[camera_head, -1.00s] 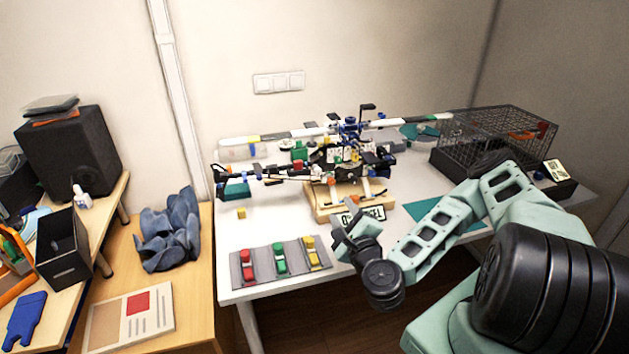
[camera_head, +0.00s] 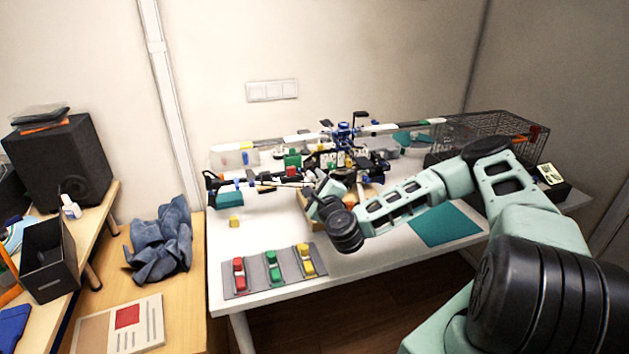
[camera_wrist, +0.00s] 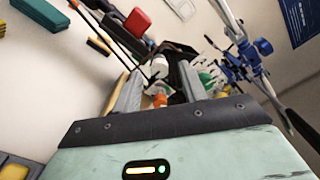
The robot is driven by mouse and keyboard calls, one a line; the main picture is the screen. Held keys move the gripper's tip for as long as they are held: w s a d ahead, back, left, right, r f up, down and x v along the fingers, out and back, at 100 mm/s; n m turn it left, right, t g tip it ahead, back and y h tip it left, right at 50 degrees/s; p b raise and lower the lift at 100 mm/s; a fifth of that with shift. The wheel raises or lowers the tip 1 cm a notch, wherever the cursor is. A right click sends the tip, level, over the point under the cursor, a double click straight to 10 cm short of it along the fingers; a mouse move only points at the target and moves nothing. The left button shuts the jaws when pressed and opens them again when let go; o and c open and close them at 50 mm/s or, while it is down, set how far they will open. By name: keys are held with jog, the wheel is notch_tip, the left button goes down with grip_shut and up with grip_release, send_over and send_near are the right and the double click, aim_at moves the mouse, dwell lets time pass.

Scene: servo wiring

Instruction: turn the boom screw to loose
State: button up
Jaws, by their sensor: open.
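The model helicopter (camera_head: 340,160) stands on a wooden base on the white table, its blue rotor head (camera_head: 344,132) on top. Its thin dark tail boom (camera_head: 262,182) reaches left. My gripper (camera_head: 327,192) is in front of the helicopter's body, covering part of the base. In the wrist view, my two grey fingers (camera_wrist: 158,92) are apart. Between and beyond them show a white part (camera_wrist: 158,68), a small orange part (camera_wrist: 160,99) and dark frame parts. The boom rods (camera_wrist: 98,27) run to the upper left. I cannot pick out the boom screw with certainty.
A grey tray (camera_head: 254,287) with red, green and yellow pieces lies at the front left. A teal mat (camera_head: 444,225) lies at the right, before a wire cage (camera_head: 480,137). A yellow block (camera_head: 234,221) sits near the left edge. Bare table shows between tray and base.

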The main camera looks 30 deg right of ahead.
jog(key=shift+w+d, duration=0.1)
jog(key=shift+w, duration=0.3)
jog(key=shift+c, duration=0.2)
grip_shut()
